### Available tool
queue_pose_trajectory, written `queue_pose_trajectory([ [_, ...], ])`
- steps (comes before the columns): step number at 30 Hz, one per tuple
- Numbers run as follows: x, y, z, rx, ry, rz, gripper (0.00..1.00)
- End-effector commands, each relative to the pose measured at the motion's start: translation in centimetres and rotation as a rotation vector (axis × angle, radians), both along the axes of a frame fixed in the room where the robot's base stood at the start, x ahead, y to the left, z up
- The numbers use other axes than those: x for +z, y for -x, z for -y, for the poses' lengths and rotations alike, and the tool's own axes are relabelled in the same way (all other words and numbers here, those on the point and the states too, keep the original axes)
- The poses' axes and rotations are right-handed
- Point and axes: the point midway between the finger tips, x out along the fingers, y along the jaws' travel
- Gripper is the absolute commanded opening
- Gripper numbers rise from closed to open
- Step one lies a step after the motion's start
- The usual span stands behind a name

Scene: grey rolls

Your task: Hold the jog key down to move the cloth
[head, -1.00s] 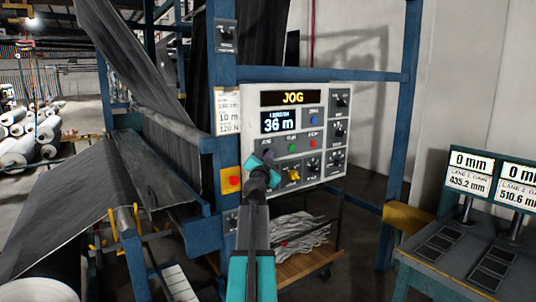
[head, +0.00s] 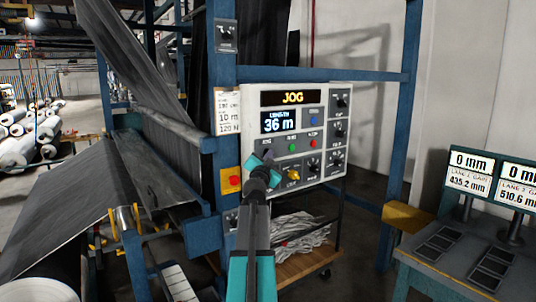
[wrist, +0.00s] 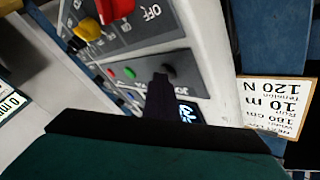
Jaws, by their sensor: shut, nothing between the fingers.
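The grey control panel (head: 253,125) is mounted on a blue frame. Its banner display (head: 293,97) reads JOG and its screen (head: 279,120) reads 36 m. My gripper (head: 261,159) is shut and empty, with its tip at the panel's left side, below the JOG label. In the wrist view the dark fingertips (wrist: 160,88) reach the panel beside a green button (wrist: 130,73). The dark grey cloth (head: 85,205) runs down over rollers at the left.
A red stop button (head: 234,180) on a yellow plate is left of the gripper. A yellow knob (head: 293,175) sits just right of it, with green and red buttons above. A paper card (head: 228,112) hangs on the post. A bench with gauges (head: 470,250) stands at right.

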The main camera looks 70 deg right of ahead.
Motion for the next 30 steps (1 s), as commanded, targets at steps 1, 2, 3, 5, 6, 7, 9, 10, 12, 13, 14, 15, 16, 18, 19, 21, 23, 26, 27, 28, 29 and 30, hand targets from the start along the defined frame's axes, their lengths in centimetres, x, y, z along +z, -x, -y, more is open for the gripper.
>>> queue_pose_trajectory([
  [1,0.00,-0.08,-0.01,0.001,0.000,0.000,0.00],
  [2,0.00,-0.08,-0.01,0.001,0.000,0.000,0.00],
  [3,0.01,-0.07,-0.01,0.001,0.000,0.000,0.00],
  [5,0.01,-0.07,-0.01,0.001,0.000,0.000,0.00],
  [6,0.01,-0.07,-0.01,0.001,0.000,0.000,0.00],
  [7,0.01,-0.07,-0.01,0.001,0.000,0.000,0.00],
  [9,0.01,-0.07,-0.01,0.001,0.000,0.000,0.00],
  [10,0.01,-0.07,-0.01,0.001,0.000,0.000,0.00],
  [12,0.01,-0.07,-0.01,0.001,0.000,0.000,0.00],
  [13,0.01,-0.07,-0.01,0.001,0.000,0.000,0.00],
  [14,0.01,-0.07,-0.01,0.001,0.000,0.000,0.00],
  [15,0.01,-0.07,-0.01,0.001,0.000,0.000,0.00],
  [16,0.01,-0.07,-0.01,0.001,0.000,0.000,0.00],
  [18,0.01,-0.07,-0.01,0.001,0.000,0.000,0.00],
  [19,0.01,-0.07,-0.01,0.001,0.000,0.000,0.00],
  [21,0.01,-0.07,-0.01,0.001,0.000,0.000,0.00],
  [23,0.00,-0.05,-0.02,0.001,0.001,0.000,0.00],
  [26,0.00,0.10,-0.12,0.001,0.001,0.000,0.00],
  [27,-0.01,0.20,-0.19,0.001,0.001,0.000,0.00],
  [28,-0.01,0.28,-0.25,0.001,0.001,0.000,0.00],
  [29,-0.01,0.38,-0.32,0.001,0.001,0.000,0.00],
  [30,-0.03,0.53,-0.41,0.001,0.001,0.000,0.00],
])
